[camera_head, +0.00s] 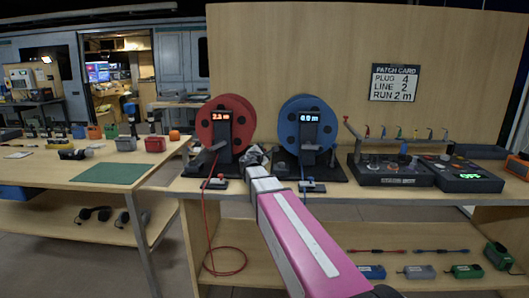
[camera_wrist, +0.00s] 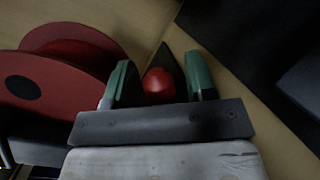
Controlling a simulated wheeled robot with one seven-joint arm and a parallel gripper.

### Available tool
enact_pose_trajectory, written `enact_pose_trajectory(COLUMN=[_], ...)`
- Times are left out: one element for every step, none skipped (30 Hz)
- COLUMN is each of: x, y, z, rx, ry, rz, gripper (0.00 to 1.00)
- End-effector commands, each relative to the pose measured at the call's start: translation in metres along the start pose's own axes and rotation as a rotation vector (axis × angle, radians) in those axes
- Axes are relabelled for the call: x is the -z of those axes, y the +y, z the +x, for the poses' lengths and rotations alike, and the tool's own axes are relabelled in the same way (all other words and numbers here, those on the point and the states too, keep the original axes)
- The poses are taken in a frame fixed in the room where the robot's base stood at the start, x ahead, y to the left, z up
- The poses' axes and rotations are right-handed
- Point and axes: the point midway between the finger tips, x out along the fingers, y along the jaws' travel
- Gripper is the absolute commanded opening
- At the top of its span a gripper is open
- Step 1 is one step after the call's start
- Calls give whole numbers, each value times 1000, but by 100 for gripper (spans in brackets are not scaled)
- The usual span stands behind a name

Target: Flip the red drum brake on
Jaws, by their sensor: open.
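The red drum (camera_head: 240,103) stands upright on the bench in a dark stand; its display reads about 2.3 m. In the wrist view the red drum (camera_wrist: 60,75) fills the left side. A round red knob (camera_wrist: 158,86) with a dark pointed part behind it sits between the two green fingers of my gripper (camera_wrist: 160,75); it looks like the brake's handle. The fingers are open, with gaps on both sides of the knob. In the head view my gripper (camera_head: 256,156) is beside the red drum's right side, and my arm hides the knob there.
The blue drum (camera_head: 308,105), reading 0.0 m, stands close to the right. A red cable (camera_head: 205,225) hangs from the red drum to a coil on the lower shelf. A dark console (camera_head: 390,172) is further right. A patch card (camera_head: 394,82) hangs on the wooden panel behind.

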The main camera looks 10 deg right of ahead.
Motion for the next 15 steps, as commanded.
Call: enact_pose_trajectory(x=[1, 0, 0, 0, 0, 0, 0, 0, 0, 0, 0, 0, 0, 0, 0], y=[1, 0, 0, 0, 0, 0, 0, 0, 0, 0, 0, 0, 0, 0, 0], z=[6, 8, 9, 10, 10, 10, 10, 10, 9, 9, 9, 9, 9, 9, 9], rx=[0, 0, 0, 0, 0, 0, 0, 0, 0, 0, 0, 0, 0, 0, 0], ry=[0, 0, 0, 0, 0, 0, 0, 0, 0, 0, 0, 0, 0, 0, 0], rz=[0, 0, 0, 0, 0, 0, 0, 0, 0, 0, 0, 0, 0, 0, 0], gripper=[50, 50, 50, 50, 50, 50, 50, 50, 50, 50, 50, 37, 28, 18, 5])
